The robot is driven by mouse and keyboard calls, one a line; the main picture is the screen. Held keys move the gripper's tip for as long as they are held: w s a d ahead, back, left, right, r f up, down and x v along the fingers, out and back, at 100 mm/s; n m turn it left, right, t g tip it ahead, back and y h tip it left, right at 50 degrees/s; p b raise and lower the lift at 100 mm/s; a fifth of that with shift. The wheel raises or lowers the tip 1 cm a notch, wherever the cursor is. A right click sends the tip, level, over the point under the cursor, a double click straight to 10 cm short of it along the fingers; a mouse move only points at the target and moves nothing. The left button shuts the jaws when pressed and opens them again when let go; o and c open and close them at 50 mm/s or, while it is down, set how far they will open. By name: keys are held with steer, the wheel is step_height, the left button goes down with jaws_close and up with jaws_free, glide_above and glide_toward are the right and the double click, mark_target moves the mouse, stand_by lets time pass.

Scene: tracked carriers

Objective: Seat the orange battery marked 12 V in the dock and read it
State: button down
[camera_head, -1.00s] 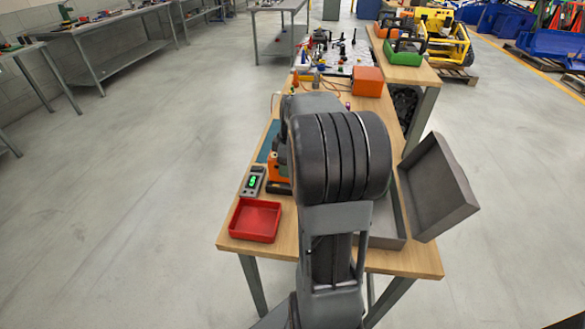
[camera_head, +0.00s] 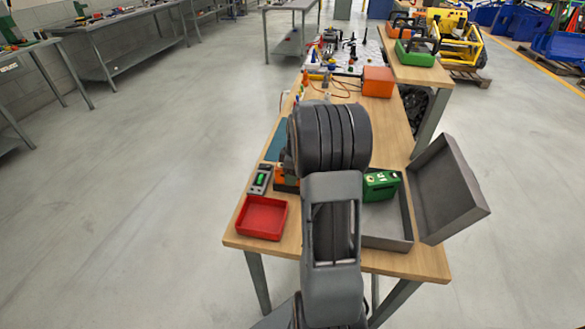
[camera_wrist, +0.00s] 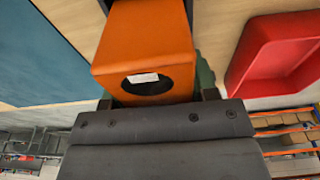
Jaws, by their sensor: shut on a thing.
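In the wrist view an orange block (camera_wrist: 145,45), which looks like the orange battery, lies between the fingers of my gripper (camera_wrist: 158,100). The gripper is shut on it. A dark round opening with a small white label shows in its near face; I cannot read a 12 V mark. A dark part borders its far end, and I cannot tell whether the block is seated in it. In the head view, a little orange (camera_head: 284,174) shows beside my arm, which hides the gripper. A handheld meter (camera_head: 260,180) with a lit green display lies just left of it.
A red tray (camera_head: 262,217) is at the table's front left. A green battery (camera_head: 381,185) is in an open grey case (camera_head: 386,243) with its lid raised at the right. An orange box (camera_head: 377,82) stands farther back. A blue mat (camera_wrist: 40,55) lies beside the orange block.

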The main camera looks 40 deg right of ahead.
steer(key=shift+f, duration=0.15)
steer(key=shift+c, duration=2)
jaws_free()
steer(key=shift+f, duration=0.1)
